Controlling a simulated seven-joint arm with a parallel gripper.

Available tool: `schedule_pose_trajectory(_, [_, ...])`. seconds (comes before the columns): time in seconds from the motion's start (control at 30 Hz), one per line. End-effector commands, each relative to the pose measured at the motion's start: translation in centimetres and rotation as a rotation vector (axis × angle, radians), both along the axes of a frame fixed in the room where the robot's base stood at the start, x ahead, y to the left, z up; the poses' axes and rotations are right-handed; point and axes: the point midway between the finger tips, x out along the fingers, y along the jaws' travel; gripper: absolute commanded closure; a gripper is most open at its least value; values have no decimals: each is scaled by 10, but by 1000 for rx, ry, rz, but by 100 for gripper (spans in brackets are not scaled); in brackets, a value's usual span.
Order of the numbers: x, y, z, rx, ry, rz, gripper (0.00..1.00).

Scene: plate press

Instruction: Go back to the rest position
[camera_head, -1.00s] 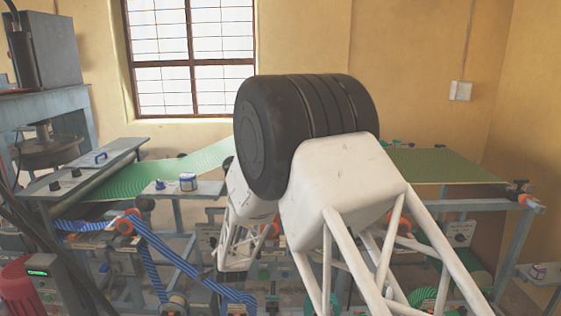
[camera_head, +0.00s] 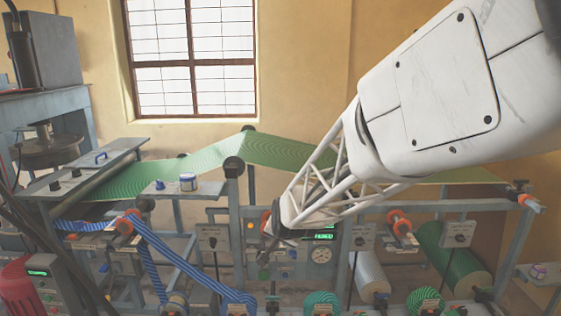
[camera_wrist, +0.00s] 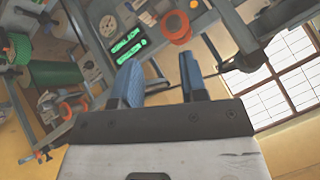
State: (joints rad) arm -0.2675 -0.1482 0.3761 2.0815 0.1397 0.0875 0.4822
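My gripper (camera_wrist: 158,62) shows in the wrist view with its two blue fingers apart and nothing between them. In the head view my white arm reaches in from the upper right and its lattice link slopes down to the left, in front of the plate press machine. The gripper itself cannot be made out clearly there. The machine carries a green patterned web (camera_head: 272,151) over its top rollers and a blue striped web (camera_head: 185,262) at lower left. A control panel with green displays (camera_head: 319,237) and a round gauge (camera_head: 320,255) sits just right of the arm's lower end.
Green rolls (camera_head: 458,268) and a white roll (camera_head: 370,275) are at lower right. A red container (camera_head: 18,282) is at the left edge. A barred window (camera_head: 192,60) and bare wall lie behind.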

Motion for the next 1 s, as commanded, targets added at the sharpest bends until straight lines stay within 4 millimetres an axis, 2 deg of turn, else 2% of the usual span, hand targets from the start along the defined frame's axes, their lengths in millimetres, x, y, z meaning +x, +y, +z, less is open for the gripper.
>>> schedule_pose_trajectory(0.2, [-55,-45,31,-77,66,42,61])
schedule_pose_trajectory(0.5, [-139,-98,60,-177,167,105,61])
schedule_pose_trajectory(0.7, [-200,-129,72,-237,238,148,61])
schedule_pose_trajectory(1.0, [-294,-167,80,-316,352,213,61])
